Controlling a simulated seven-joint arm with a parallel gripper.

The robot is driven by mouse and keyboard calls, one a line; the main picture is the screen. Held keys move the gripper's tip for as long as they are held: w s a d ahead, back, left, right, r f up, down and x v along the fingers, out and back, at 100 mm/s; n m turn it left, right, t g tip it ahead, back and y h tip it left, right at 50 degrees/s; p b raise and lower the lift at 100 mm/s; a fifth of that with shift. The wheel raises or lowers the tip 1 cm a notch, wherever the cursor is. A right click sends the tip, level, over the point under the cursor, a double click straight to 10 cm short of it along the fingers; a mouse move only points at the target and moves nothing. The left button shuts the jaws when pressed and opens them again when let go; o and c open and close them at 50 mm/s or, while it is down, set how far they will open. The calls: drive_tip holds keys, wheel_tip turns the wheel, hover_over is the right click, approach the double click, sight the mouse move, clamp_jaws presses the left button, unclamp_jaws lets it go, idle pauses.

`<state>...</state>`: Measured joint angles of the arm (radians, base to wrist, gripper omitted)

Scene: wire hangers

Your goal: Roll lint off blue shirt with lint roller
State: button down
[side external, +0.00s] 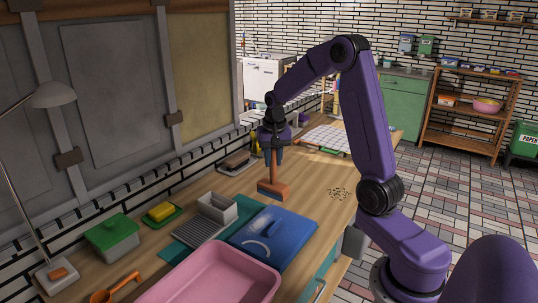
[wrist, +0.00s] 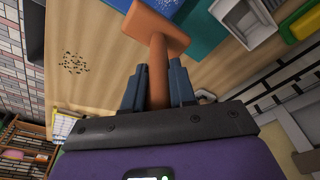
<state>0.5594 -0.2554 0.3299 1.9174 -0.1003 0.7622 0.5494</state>
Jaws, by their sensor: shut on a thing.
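The folded blue shirt (side external: 292,231) lies flat on the wooden bench, with pale lint and a white curved mark on it. Its speckled edge shows at the top of the wrist view (wrist: 180,12). My gripper (side external: 273,153) is shut on the handle of an orange-brown T-shaped tool, likely the lint roller (side external: 273,190). The tool hangs upright, head down, just behind the shirt and apart from it. I cannot tell whether its head touches the bench. In the wrist view my gripper (wrist: 157,82) has a finger on each side of the handle of the roller (wrist: 152,25).
Dark crumbs (side external: 340,193) lie on the bench right of the tool. A pink tub (side external: 215,275) stands in front of the shirt. A grey metal box (side external: 217,209), a yellow block (side external: 161,211) and a green-lidded box (side external: 112,235) stand left. A lamp (side external: 50,96) rises at far left.

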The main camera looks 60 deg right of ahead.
sight(272, 183)
drive_tip(key=shift+f, duration=2.95)
drive_tip(key=shift+a, duration=0.1)
